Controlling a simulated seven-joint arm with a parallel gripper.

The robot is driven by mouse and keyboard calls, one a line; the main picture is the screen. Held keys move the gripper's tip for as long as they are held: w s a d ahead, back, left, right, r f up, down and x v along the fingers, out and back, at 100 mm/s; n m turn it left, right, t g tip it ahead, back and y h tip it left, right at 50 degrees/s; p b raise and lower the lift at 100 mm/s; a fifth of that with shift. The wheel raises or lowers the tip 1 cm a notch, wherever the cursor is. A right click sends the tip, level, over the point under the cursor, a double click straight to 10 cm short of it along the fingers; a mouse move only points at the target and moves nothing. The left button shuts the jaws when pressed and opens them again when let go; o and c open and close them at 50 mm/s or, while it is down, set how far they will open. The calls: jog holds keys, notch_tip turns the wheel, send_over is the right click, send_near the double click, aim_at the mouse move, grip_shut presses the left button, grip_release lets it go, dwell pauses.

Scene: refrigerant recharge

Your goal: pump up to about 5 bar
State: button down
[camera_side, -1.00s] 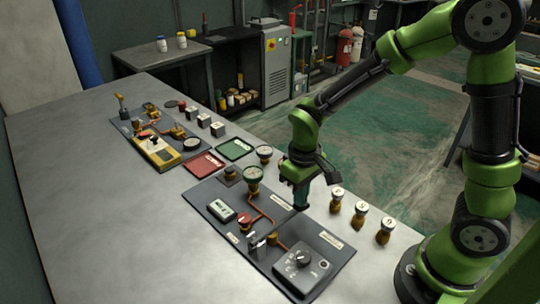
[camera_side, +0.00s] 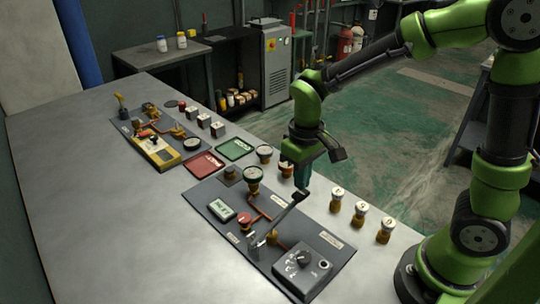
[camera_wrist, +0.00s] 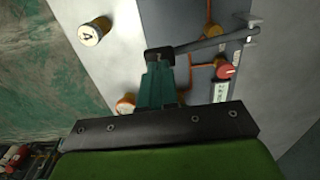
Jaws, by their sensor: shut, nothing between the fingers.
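A hand pump's grey lever (camera_side: 281,215) with a black grip rises from the near dark panel (camera_side: 325,240), slanting up and to the right. In the wrist view the lever (camera_wrist: 207,42) runs right from its black grip (camera_wrist: 159,56). My gripper (camera_side: 302,184) is shut and empty, with its fingertips (camera_wrist: 158,68) at the grip; they seem to touch it, not to hold it. A round gauge (camera_side: 253,174) stands at the panel's back edge and a small digital display (camera_side: 221,210) lies at its left. Both readings are too small to tell.
A red knob (camera_side: 243,217) and a control box with a dial (camera_side: 302,262) are on the same panel. Several brass fittings with white caps (camera_side: 361,209) stand to the right. Red (camera_side: 204,165) and green (camera_side: 236,149) trays lie behind. The bench's left side is clear.

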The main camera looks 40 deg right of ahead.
aim_at(301, 193)
dwell(0.4)
jog(key=shift+f, duration=2.7)
jog(key=shift+r, duration=2.75)
jog(key=shift+f, duration=1.9)
jog(key=shift+r, duration=1.9)
jog(key=shift+r, duration=2.5)
